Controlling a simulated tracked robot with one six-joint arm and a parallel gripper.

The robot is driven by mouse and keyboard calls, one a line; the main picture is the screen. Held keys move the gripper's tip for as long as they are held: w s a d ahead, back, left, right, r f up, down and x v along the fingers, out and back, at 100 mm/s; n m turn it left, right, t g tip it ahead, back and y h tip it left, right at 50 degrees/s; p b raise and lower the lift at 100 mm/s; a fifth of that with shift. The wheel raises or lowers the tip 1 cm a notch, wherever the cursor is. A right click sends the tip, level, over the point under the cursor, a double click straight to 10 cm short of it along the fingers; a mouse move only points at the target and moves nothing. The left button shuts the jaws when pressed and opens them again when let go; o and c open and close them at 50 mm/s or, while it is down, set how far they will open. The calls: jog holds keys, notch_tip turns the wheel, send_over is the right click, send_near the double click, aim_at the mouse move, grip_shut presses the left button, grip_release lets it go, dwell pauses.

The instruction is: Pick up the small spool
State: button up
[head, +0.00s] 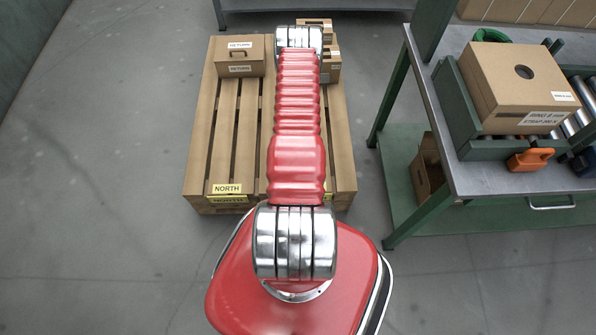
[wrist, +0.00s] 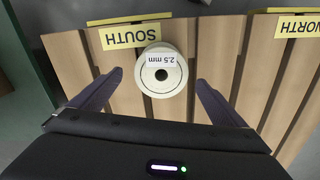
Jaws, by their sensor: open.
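A pale, round spool (wrist: 162,82) with a dark centre hole and a "2.5 mm" label sits on the wooden pallet slats in the wrist view, its end face toward the camera. It is the only spool in sight, so I cannot compare its size. My gripper (wrist: 159,77) is open, with one dark finger on each side of the spool and a gap on both sides. I cannot tell how far the fingers reach down beside it. In the head view my arm hides the gripper and the spool.
The pallet (head: 233,120) carries a "RETURN" box (head: 240,55) at its far left and more boxes (head: 330,66) at its far right. A yellow SOUTH label (wrist: 130,37) lies near the spool. A metal-topped workbench (head: 450,150) stands right; the floor left is clear.

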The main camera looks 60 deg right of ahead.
jog(key=shift+f, duration=0.15)
jog(key=shift+w+f, duration=0.1)
jog(key=shift+f, duration=2.35)
jog(key=shift+c, duration=0.4)
jog(key=c, duration=1.3)
jog(key=shift+r, duration=5.05)
